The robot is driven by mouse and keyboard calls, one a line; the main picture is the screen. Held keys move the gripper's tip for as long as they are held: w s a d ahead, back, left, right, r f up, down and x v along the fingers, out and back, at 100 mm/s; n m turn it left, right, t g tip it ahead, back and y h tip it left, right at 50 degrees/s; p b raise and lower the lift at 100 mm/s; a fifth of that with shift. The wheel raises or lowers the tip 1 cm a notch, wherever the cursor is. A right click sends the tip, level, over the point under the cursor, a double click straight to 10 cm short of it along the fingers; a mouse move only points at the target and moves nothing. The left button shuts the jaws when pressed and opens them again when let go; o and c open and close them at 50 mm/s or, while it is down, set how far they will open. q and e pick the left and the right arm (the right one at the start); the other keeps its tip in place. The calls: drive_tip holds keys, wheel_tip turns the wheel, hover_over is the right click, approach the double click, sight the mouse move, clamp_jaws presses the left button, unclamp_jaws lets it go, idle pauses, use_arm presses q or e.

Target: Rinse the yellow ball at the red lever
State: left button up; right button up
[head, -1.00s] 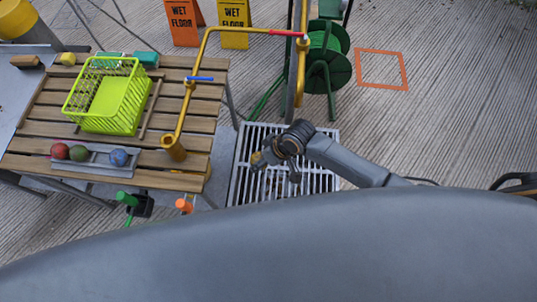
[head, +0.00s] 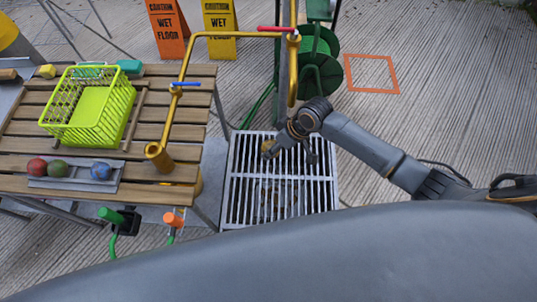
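The red lever (head: 272,29) sits at the top of the yellow pipe (head: 293,70), near the hose reel. My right gripper (head: 288,153) is above the floor grate, below and in front of the lever. A small yellow-brown patch (head: 267,147) shows at its left finger. It may be part of the yellow ball, but it is too small to tell, and so is the finger opening. No yellow ball shows clearly elsewhere. My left gripper is not in view.
A slatted table (head: 140,130) at left holds a lime basket (head: 57,125), and a grey tray (head: 75,184) with red, green and blue balls. A blue lever (head: 186,84) is on the bent pipe. The metal grate (head: 232,205) lies under my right gripper. Floor at right is open.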

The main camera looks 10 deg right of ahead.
drive_tip(key=shift+w+d+f+b, duration=0.25)
drive_tip(key=shift+w+d+b, duration=0.05)
drive_tip(key=shift+w+d, duration=0.35)
drive_tip(key=shift+d, duration=0.05)
drive_tip(key=shift+w+d+f+b, duration=0.15)
drive_tip(key=shift+w+d, duration=0.3)
drive_tip(key=shift+d, duration=0.15)
drive_tip(key=shift+w+d+f+b, duration=0.1)
drive_tip(key=shift+w+d+b, duration=0.05)
drive_tip(key=shift+w+d, duration=0.35)
